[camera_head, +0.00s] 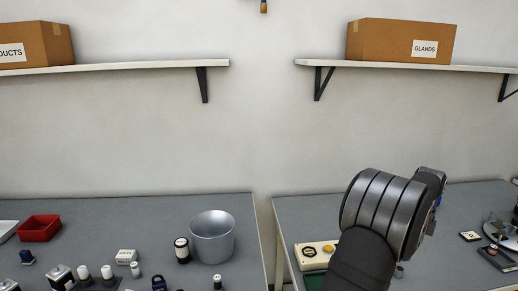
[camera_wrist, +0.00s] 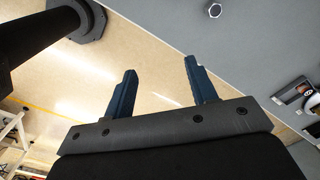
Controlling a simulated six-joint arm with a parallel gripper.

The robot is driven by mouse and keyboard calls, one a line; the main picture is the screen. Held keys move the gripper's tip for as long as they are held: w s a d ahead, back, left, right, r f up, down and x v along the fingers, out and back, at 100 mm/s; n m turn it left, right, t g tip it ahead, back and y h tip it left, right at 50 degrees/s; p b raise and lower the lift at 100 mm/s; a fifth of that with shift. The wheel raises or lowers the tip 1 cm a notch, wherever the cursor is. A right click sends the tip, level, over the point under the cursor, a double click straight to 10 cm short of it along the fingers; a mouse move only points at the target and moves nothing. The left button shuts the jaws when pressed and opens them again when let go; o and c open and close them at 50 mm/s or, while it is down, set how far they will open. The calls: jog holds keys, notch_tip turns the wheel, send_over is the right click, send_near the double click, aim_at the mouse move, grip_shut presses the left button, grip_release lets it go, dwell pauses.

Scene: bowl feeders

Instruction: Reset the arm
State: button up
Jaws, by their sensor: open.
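My arm rises at the lower right of the head view, in front of the right-hand table (camera_head: 300,207). The gripper's fingers are not visible there. In the wrist view my gripper (camera_wrist: 160,90) shows two dark blue fingers standing well apart. Nothing is between them. Beyond the fingers are the tan floor (camera_wrist: 150,50) and the edge of a grey tabletop (camera_wrist: 260,50).
The left table (camera_head: 120,215) holds a metal bucket (camera_head: 212,238), a red tray (camera_head: 39,229) and several small parts. Shelves above carry a GLANDS box (camera_head: 390,40) and another box (camera_head: 55,42). A gap separates the tables.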

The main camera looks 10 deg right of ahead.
jog(key=w+a+n, duration=0.3)
jog(key=w+a, duration=0.5)
jog(key=a, duration=0.4)
jog(key=w+a+n, duration=0.3)
jog(key=w+a, duration=0.5)
jog(key=a, duration=0.5)
jog(key=shift+a, duration=0.2)
